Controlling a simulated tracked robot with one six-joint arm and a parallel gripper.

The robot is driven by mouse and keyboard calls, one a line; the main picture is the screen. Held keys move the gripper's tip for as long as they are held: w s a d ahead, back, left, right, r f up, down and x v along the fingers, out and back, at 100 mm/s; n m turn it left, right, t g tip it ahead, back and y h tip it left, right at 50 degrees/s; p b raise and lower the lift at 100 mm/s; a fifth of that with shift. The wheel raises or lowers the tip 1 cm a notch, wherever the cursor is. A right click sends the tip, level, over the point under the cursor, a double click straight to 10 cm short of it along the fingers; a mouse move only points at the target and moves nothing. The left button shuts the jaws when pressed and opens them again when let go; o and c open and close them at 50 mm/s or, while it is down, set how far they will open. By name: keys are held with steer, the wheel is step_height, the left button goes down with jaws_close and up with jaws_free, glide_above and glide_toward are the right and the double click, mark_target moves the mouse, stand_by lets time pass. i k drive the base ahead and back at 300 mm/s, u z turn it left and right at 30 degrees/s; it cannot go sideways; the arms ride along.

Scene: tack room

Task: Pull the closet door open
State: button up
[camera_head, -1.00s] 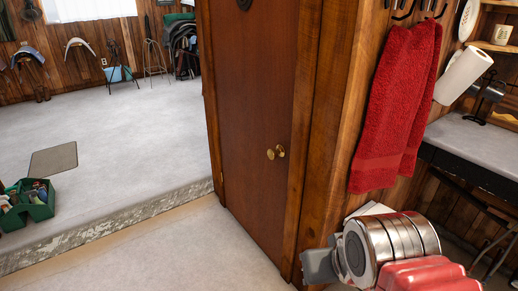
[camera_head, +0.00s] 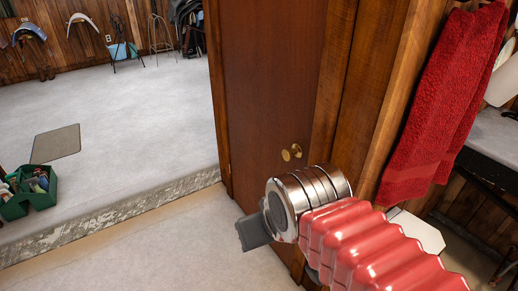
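The closet door (camera_head: 265,90) is a dark brown wooden panel, and it looks shut in its wooden frame. Its brass knob (camera_head: 291,152) sits on the right side of the door. My gripper (camera_head: 252,232) is at the end of my red and silver arm, low in front of the door, below and left of the knob in the picture. It appears apart from the knob. Only a grey part of the gripper shows; the wrist hides the rest, so I cannot see whether the fingers are open or shut.
A red towel (camera_head: 445,100) hangs on the wall right of the door. A counter (camera_head: 494,138) is at the far right. A stone-edged step (camera_head: 110,220) leads to the grey floor at left, where a green caddy (camera_head: 38,203) stands. The floor before the door is clear.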

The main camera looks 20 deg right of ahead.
mark_target(272, 51)
steer(key=u, duration=0.6)
steer(key=i, duration=1.1)
steer(key=u, duration=0.55)
